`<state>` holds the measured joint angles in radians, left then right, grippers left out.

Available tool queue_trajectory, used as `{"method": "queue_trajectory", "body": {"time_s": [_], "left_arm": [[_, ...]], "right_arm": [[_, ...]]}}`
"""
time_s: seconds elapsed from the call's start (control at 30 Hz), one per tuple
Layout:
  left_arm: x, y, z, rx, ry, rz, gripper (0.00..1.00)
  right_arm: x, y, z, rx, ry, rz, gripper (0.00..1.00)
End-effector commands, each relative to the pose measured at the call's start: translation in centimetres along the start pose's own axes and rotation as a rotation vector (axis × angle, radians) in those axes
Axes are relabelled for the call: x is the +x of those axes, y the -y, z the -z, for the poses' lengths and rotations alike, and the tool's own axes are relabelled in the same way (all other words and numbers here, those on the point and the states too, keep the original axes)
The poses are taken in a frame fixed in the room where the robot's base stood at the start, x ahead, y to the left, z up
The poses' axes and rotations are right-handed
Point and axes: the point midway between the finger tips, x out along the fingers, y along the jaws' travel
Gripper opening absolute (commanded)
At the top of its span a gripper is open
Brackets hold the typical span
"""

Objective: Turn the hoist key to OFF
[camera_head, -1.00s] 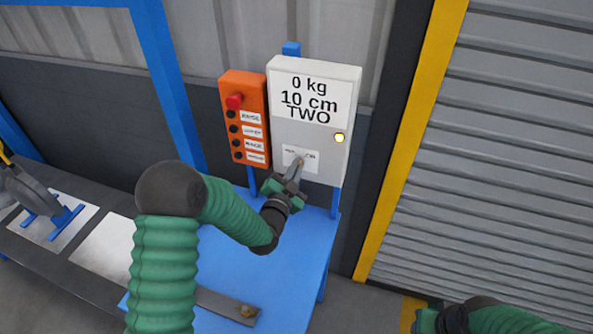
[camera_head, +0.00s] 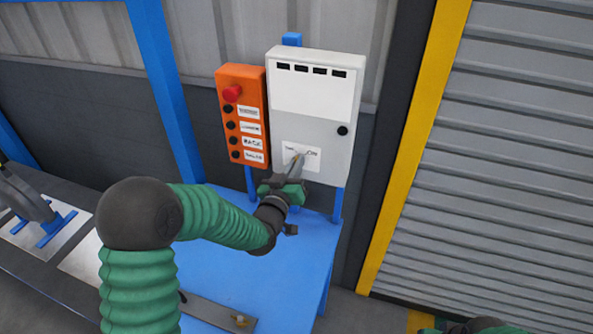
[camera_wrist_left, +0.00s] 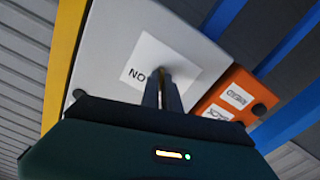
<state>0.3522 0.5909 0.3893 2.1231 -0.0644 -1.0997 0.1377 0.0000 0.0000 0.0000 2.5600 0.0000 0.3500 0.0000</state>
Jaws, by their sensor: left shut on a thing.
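The grey control box (camera_head: 308,110) stands on blue posts. Its display panel is blank white with several dark bars along the top, and the round lamp (camera_head: 342,131) is dark. The hoist key sits at the lower white label (camera_head: 314,160); it is mostly hidden by my fingers, so its exact angle is unclear. My left gripper (camera_head: 297,163) is shut on the key, its fingers against the label. In the left wrist view the fingers (camera_wrist_left: 163,92) cover the label's middle; "ON" reads upside down. A dark green part of my right arm shows at the bottom right edge.
An orange button box (camera_head: 241,116) with a red knob (camera_head: 232,93) is close left of the grey box. A blue table (camera_head: 290,250) lies below. A yellow post (camera_head: 415,150) and a shutter stand to the right.

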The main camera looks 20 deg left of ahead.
Motion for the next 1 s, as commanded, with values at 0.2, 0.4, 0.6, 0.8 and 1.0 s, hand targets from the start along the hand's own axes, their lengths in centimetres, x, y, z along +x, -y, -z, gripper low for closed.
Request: {"method": "queue_trajectory", "body": {"time_s": [0.2, 0.4, 0.6, 0.8, 1.0], "left_arm": [[-0.2, 0.3, -0.8, -0.19, 0.014, 0.005, 0.0], [-0.2, 0.3, -0.8, -0.329, 0.014, 0.006, 0.0], [-0.2, 0.3, -0.8, -0.417, 0.015, 0.007, 0.0], [-0.2, 0.3, -0.8, -0.458, 0.015, 0.008, 0.0], [-0.2, 0.3, -0.7, -0.467, 0.015, 0.008, 0.0]], "right_arm": [[1.3, 0.0, -0.3, 0.0, 0.0, 0.0, 0.36], [1.9, 0.0, -0.5, 0.0, 0.0, 0.0, 0.36], [2.2, 0.0, -0.5, 0.0, 0.0, 0.0, 0.36], [2.4, 0.0, -0.6, 0.0, 0.0, 0.0, 0.36], [2.4, 0.0, -0.6, 0.0, 0.0, 0.0, 0.36]]}}
